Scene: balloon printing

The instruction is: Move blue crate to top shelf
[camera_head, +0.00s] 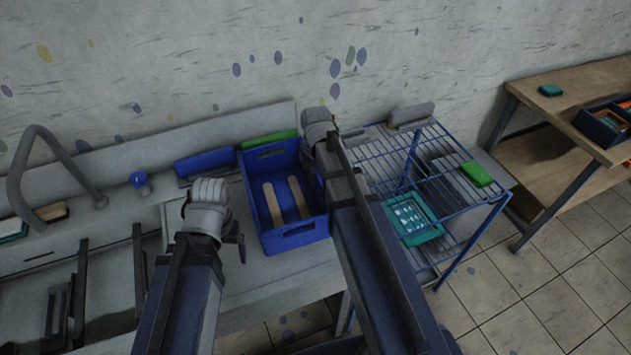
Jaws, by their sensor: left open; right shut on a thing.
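The blue crate (290,238) sits on the grey counter between my two arms, with two flat wooden sticks (273,204) inside it. My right gripper (318,125) is at the crate's far right corner and is shut on it, as far as the view shows; its fingertips are partly hidden by the wrist. My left gripper (208,195) is open beside the crate's left side, apart from it. The blue wire shelf rack (420,160) stands to the right of the crate. Its top shelf holds a green block (477,174) toward the right, and a teal framed screen (412,218) shows lower down.
A sink with a curved tap (45,150) is at the left. A grey object (411,115) lies at the rack's back. A wooden table (570,95) stands far right.

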